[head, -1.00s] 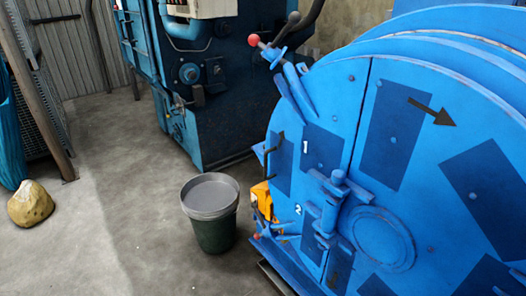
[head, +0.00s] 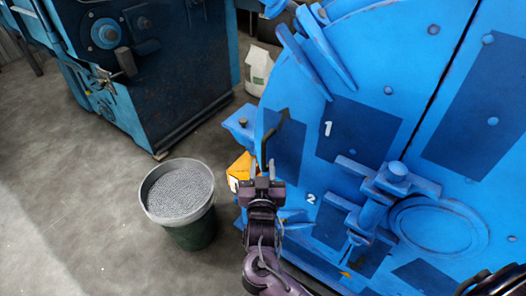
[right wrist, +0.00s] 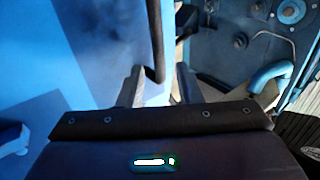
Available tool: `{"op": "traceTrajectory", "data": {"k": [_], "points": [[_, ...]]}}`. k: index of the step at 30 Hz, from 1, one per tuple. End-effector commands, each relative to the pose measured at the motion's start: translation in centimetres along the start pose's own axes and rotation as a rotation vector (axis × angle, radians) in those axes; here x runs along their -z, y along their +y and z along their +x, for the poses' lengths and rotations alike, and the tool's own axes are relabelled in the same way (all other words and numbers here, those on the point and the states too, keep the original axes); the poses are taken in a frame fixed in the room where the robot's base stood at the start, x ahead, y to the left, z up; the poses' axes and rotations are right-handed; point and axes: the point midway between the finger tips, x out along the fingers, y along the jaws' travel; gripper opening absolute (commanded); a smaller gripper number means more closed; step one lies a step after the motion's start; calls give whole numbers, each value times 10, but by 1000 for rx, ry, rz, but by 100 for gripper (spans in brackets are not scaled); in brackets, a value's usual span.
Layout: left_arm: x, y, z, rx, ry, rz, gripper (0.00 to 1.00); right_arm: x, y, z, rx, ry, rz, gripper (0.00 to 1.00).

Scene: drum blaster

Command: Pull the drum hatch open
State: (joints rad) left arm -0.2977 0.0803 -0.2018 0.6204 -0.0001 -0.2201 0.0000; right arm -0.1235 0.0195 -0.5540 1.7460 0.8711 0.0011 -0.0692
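The blue drum hatch (head: 350,130) fills the right half of the head view, marked 1 and 2, and appears closed. A dark bent handle (head: 277,130) stands at its left edge; its lower end is near my right gripper (head: 264,183). In the right wrist view the right gripper (right wrist: 158,88) is open, its two fingers apart. The handle (right wrist: 156,42) reaches down between them, nearer the left finger; I cannot tell whether it touches. My left gripper is not in view.
A bucket of grey granules (head: 180,195) stands on the floor left of the gripper. An orange part (head: 242,168) is just behind the gripper. A dark blue machine (head: 140,80) and a white bag (head: 259,68) stand farther back. The floor at lower left is clear.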

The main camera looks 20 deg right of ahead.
Motion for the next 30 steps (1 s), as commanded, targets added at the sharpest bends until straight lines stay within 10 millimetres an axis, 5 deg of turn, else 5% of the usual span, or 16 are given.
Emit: {"op": "traceTrajectory", "data": {"k": [10,22,30], "points": [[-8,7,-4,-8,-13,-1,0,0,0,54,1,0,-3,32],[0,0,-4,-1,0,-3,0,-1,0,65,1,-3,-2,32],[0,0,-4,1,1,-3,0,-1,0,65,2,-3,-2,0]]}}
